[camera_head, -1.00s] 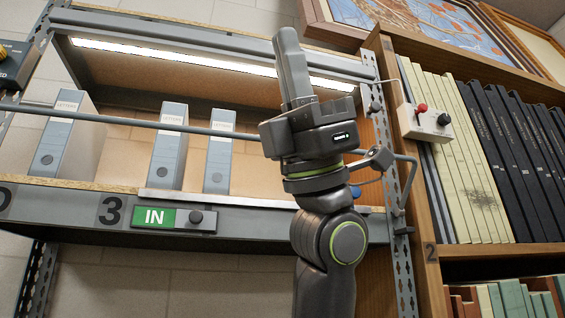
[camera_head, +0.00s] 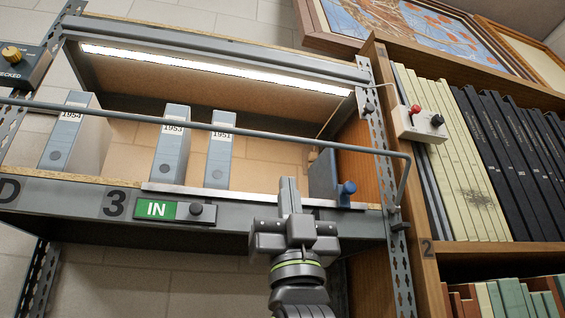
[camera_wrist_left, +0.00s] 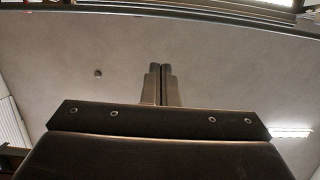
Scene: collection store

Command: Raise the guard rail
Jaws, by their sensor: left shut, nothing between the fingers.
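The guard rail (camera_head: 270,135) is a grey bar running across the front of the shelf bay, in front of the binders. At its right end it bends down to the shelf post. My left gripper (camera_head: 288,182) comes up from the bottom, fingers pointing up, in front of the shelf's front edge. Its tips are below the bar and apart from it in the picture. The fingers are together and empty. They also show shut in the left wrist view (camera_wrist_left: 161,72), against a plain surface. My right gripper is not in view.
Three grey binders (camera_head: 172,143) stand on the shelf (camera_head: 80,200). A green IN plate (camera_head: 158,209) with a black knob is on its edge. A blue knob (camera_head: 348,187) sits at the right. A switch box (camera_head: 420,122) is on the wooden bookcase.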

